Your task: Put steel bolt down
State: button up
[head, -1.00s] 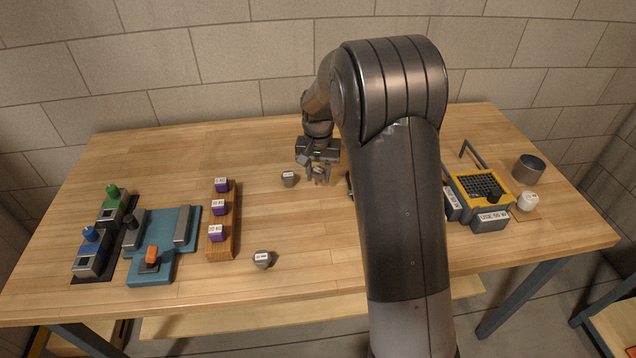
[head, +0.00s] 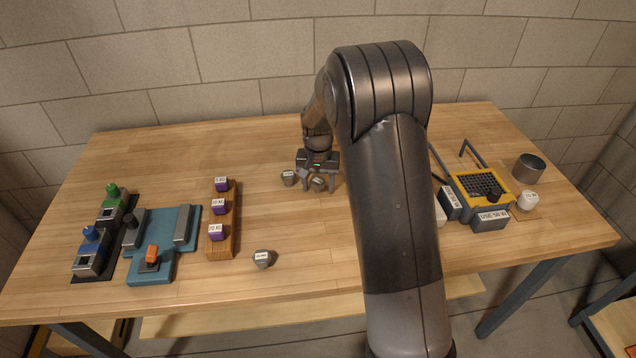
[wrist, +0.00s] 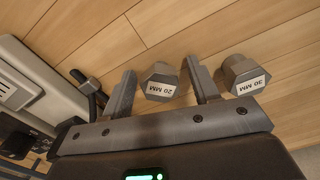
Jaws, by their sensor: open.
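A grey steel bolt with a hex head labelled "20 MM" (wrist: 161,82) is between my two fingers in the wrist view; it also shows in the head view (head: 318,184), at the middle of the wooden table. It appears to rest on the wood. My gripper (head: 319,189) is open around it, low over the table, with gaps beside the head. A second bolt labelled "30 MM" (wrist: 243,77) lies just outside one finger; in the head view it is left of my gripper (head: 288,178). A third bolt (head: 262,259) lies nearer the front edge.
A wooden rack (head: 223,243) with purple-topped pieces stands left, beside a teal fixture (head: 158,259) and a block with blue and green knobs (head: 93,263). A yellow device (head: 465,181), a dark cup (head: 529,168) and a white piece (head: 528,200) are right. Bare wood lies front-centre.

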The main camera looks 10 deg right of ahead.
aim_at(318, 181)
jog(key=s+d+r+t, duration=0.1)
jog(key=s+r, duration=0.2)
jog(key=r, duration=0.6)
jog(key=s+d+r, duration=0.1)
jog(key=s+r, duration=0.2)
jog(key=r, duration=0.6)
jog(key=s+d+r+n+t, duration=0.1)
jog(key=s+r+t, duration=0.1)
jog(key=s, duration=1.1)
jog(key=s+d+r+n+t, duration=0.2)
jog(key=s+r, duration=0.1)
jog(key=s, duration=1)
jog(key=shift+t, duration=0.3)
jog(key=shift+o, duration=0.5)
jog(key=shift+s+f, duration=0.1)
jog(key=shift+s, duration=0.35)
